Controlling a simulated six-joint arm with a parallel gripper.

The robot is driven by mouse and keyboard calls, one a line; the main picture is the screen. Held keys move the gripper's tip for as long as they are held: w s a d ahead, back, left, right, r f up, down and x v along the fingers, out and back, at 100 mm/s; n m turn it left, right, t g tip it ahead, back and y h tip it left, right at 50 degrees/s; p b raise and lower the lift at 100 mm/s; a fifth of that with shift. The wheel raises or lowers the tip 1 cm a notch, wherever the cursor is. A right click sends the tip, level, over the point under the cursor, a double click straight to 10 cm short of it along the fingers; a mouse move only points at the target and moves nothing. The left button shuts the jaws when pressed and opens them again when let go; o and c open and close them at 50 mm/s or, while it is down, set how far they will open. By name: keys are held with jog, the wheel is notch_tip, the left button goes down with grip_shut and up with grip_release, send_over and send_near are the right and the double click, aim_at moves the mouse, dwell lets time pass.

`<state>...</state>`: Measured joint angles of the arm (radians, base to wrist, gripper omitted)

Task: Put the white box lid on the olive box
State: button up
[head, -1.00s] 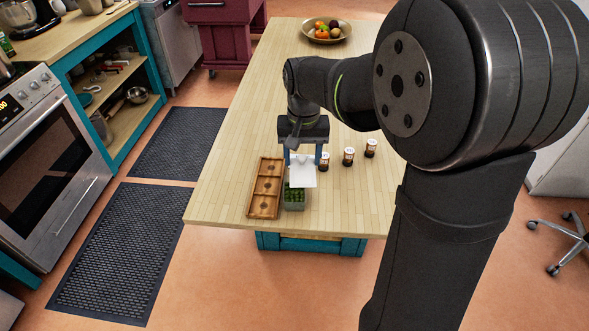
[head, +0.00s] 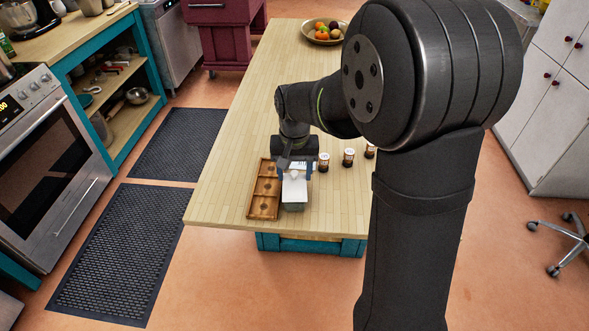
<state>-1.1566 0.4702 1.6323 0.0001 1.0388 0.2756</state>
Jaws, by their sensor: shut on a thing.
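The white box lid (head: 295,189) is in my gripper (head: 294,173), which is shut on it. The lid is over the olive box (head: 293,207) near the front edge of the table, and covers its top from view. Only the front wall of the box shows below the lid. I cannot tell whether the lid rests on the rim or hangs just above it.
A wooden tray with compartments (head: 264,203) stands close beside the box on the left. Several small dark jars with white lids (head: 323,162) stand to the right. A fruit bowl (head: 325,34) is at the table's far end. The left of the table (head: 228,170) is clear.

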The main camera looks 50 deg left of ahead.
aim_at(294, 172)
jog(key=shift+f, duration=0.15)
jog(key=o, duration=1)
jog(key=shift+c, duration=0.2)
notch_tip(294, 172, up, 13)
notch_tip(294, 172, down, 13)
jog(key=shift+f, duration=0.15)
jog(key=shift+r, duration=0.5)
